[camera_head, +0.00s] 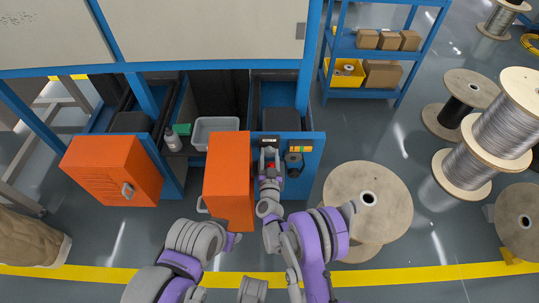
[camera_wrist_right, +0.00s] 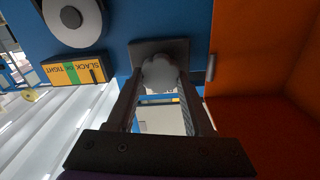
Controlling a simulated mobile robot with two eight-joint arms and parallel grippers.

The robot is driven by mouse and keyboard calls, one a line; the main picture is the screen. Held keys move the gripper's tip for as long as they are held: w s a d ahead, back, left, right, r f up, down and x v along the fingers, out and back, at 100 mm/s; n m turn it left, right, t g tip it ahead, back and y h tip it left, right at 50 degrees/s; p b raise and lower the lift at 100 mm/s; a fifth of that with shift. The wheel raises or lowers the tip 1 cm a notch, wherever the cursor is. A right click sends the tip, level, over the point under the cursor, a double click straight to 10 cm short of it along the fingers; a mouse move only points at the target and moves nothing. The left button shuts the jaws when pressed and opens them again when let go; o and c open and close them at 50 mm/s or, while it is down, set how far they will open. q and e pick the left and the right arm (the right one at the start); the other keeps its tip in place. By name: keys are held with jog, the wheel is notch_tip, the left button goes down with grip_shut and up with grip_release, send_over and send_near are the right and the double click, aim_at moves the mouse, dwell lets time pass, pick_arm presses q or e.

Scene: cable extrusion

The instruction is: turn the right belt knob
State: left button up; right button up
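The right belt knob is a grey, lobed knob (camera_wrist_right: 160,73) on a dark square plate on a blue panel (camera_wrist_right: 208,20). In the right wrist view the two fingers of my right gripper (camera_wrist_right: 163,92) stand on either side of it and reach its edges. I cannot tell whether they press on it. In the head view my right gripper (camera_head: 269,160) is at the front of the blue cabinet, just right of an open orange door, and covers the knob. My left arm is folded at the lower left; its fingers do not show.
The orange door (camera_head: 228,175) stands close left of my right gripper. A yellow and green SLACK/TIGHT label (camera_wrist_right: 77,71) and a round grey part (camera_wrist_right: 74,18) sit on the panel. Another orange door (camera_head: 110,170) is further left. A wooden spool (camera_head: 345,195) stands to the right.

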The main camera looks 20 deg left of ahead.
grip_shut()
jog(key=shift+f+m+b, duration=0.1)
jog(key=shift+m+b, duration=0.8)
jog(key=shift+m, duration=0.5)
jog(key=shift+d+m+b, duration=0.1)
jog(key=shift+m+b, duration=0.5)
jog(key=shift+m, duration=0.9)
jog(key=o, duration=0.8)
grip_release()
